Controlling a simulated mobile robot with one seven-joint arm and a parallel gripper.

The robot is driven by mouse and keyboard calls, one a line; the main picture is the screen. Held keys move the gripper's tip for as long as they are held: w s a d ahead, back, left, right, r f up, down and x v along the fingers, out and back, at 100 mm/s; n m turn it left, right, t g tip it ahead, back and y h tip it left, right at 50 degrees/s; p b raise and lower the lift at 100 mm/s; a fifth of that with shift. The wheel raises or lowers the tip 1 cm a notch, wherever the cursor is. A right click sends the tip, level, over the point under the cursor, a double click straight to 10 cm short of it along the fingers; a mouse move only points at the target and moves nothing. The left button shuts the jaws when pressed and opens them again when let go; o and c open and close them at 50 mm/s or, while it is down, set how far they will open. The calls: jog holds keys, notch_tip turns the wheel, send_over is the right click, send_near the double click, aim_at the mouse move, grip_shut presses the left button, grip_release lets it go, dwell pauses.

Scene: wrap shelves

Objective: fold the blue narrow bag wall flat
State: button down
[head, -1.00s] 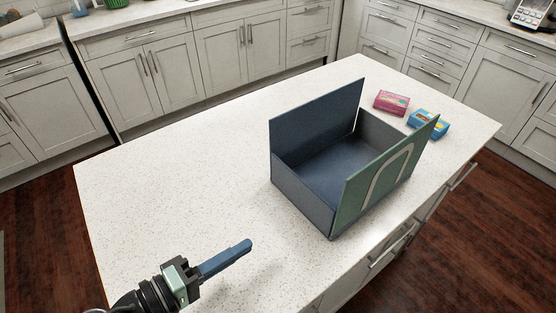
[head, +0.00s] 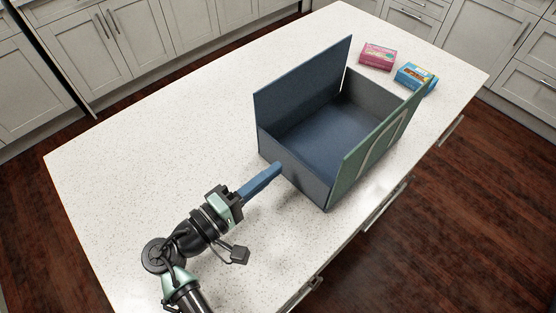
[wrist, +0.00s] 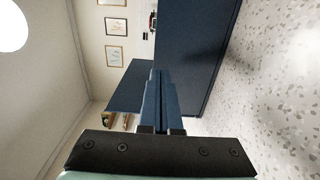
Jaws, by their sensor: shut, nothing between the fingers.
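The bag (head: 326,136) stands open on the counter like a box. Its blue narrow wall (head: 299,184) faces my gripper and stands upright, lower than the two long walls. One long wall (head: 305,85) is dark blue and tall. The other long wall (head: 375,145) is green with a pale arch on it. My gripper (head: 277,167) is shut and empty, its blue fingers pointing at the narrow wall near its left end. I cannot tell if the tips touch it. In the wrist view, my fingers (wrist: 157,80) point towards dark blue bag panels (wrist: 200,50).
A pink box (head: 378,56) and a blue box (head: 415,78) lie on the white speckled counter (head: 130,160) beyond the bag. The counter to the left of the bag is clear. Its right edge runs close past the green wall.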

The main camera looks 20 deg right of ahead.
jog(key=shift+x, duration=1.2)
jog(key=shift+r+p, duration=0.15)
jog(key=shift+p, duration=0.25)
